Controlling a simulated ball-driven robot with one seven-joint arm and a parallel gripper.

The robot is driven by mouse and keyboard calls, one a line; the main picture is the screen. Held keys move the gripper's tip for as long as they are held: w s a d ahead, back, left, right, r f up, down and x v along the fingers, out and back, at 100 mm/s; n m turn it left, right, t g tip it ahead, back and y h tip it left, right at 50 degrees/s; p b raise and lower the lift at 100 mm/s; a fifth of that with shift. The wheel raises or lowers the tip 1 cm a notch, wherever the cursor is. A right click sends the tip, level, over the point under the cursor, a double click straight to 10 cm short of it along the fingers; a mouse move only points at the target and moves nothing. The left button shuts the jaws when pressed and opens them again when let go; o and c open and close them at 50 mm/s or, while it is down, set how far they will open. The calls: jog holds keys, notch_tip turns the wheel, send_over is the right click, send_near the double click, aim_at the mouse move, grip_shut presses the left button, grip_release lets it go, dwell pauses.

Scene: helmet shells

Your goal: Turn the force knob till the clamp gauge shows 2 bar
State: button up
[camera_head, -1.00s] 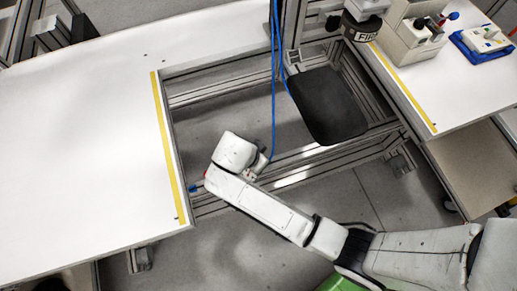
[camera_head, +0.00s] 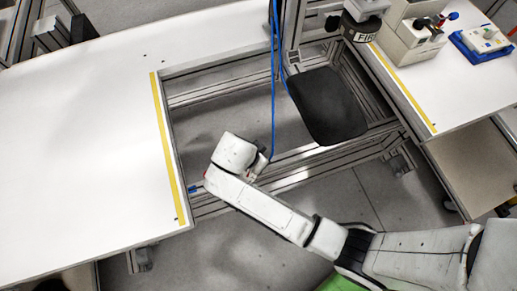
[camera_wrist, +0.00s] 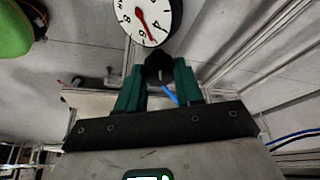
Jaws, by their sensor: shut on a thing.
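The force knob (camera_wrist: 159,68) is a small dark knob just below the gauge in the wrist view. My gripper (camera_wrist: 160,74) has its two green fingers on either side of the knob and is shut on it. The clamp gauge (camera_wrist: 146,20) is a round white dial with a black rim and a red needle, cut off by the top edge. Its figures are tilted and small, so I cannot tell the exact reading. In the head view my wrist hides the gripper, knob and gauge.
A white table (camera_head: 75,120) with a yellow stripe lies left of an open metal frame (camera_head: 220,90). A black pad (camera_head: 328,105) and a hanging blue cable (camera_head: 273,80) are near the wrist. A right table (camera_head: 440,85) holds boxes and a blue tray (camera_head: 480,45).

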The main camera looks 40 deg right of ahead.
jog(key=shift+a, duration=0.1)
jog(key=o, duration=1)
jog(key=shift+o, duration=0.2)
jog(key=p+v, duration=0.1)
jog(key=v, duration=0.9)
jog(key=shift+r+p, duration=0.35)
jog(key=shift+a, duration=0.1)
